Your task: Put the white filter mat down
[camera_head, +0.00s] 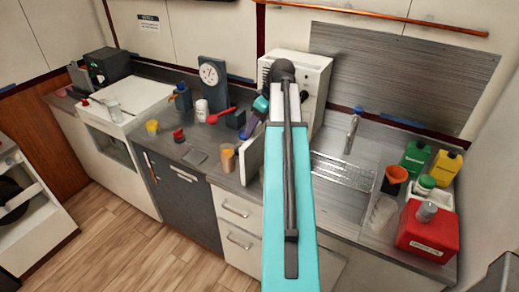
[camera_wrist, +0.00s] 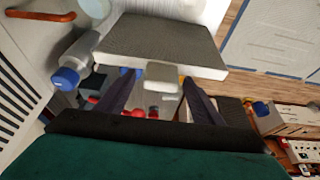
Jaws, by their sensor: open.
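The white filter mat (camera_head: 251,158) is a pale flat slab, upright near the counter's front edge in the head view, left of my arm. Whether its lower edge touches the counter is not clear. In the wrist view the mat (camera_wrist: 160,42) lies just beyond my fingertips, its broad face grey and textured, with a small white tab (camera_wrist: 162,76) on its near edge. My gripper (camera_wrist: 158,84) is open, with its two dark fingers on either side of the tab. Contact between fingers and tab cannot be seen. In the head view my arm hides part of the gripper.
An orange-filled cup (camera_head: 228,158) stands close left of the mat. A white machine (camera_head: 312,72) stands behind my arm and a sink (camera_head: 343,170) lies right. A red can (camera_head: 428,232) stands far right.

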